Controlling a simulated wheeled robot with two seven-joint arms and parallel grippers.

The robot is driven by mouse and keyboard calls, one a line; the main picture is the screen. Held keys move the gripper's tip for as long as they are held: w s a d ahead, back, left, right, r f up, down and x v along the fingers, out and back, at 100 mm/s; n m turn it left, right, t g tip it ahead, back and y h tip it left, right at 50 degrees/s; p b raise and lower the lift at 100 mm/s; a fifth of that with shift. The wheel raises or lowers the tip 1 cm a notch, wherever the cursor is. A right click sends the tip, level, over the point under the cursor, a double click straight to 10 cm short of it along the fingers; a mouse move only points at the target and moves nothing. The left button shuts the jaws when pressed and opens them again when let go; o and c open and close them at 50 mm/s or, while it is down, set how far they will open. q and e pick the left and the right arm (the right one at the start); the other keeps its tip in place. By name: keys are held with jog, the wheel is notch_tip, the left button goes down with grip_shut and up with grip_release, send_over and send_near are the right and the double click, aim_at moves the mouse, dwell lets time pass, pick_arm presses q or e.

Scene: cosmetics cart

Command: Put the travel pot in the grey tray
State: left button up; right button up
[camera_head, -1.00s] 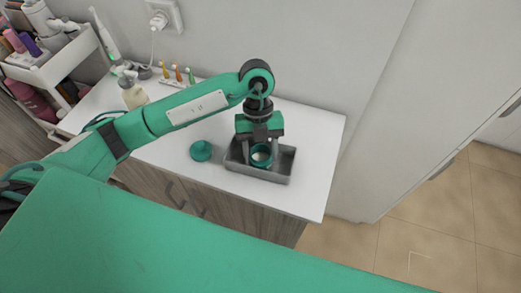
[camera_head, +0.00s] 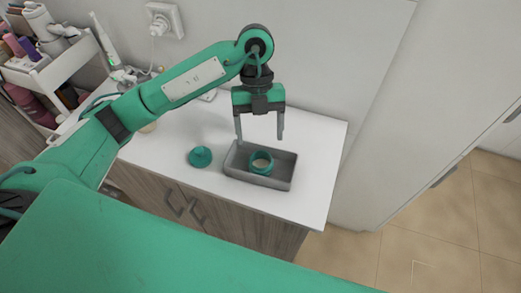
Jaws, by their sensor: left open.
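The travel pot is a small round teal pot (camera_head: 261,162) without a lid, pale inside. It stands upright in the grey tray (camera_head: 284,178), near its middle, on the white counter. A round teal lid-like piece (camera_head: 200,157) with a knob lies on the counter left of the tray. My left gripper (camera_head: 259,141) is open and empty, pointing down above the tray, with its fingers apart and clear of the pot. My right gripper is out of view.
The white counter top (camera_head: 318,150) is clear to the right of the tray. A white cart (camera_head: 62,65) with bottles stands at the far left. A wall socket (camera_head: 163,20) with a plug is behind. A tall white cabinet (camera_head: 435,100) stands at the right.

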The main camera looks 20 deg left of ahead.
pick_arm(q)
jog(key=v, duration=0.4)
jog(key=shift+r, duration=0.15)
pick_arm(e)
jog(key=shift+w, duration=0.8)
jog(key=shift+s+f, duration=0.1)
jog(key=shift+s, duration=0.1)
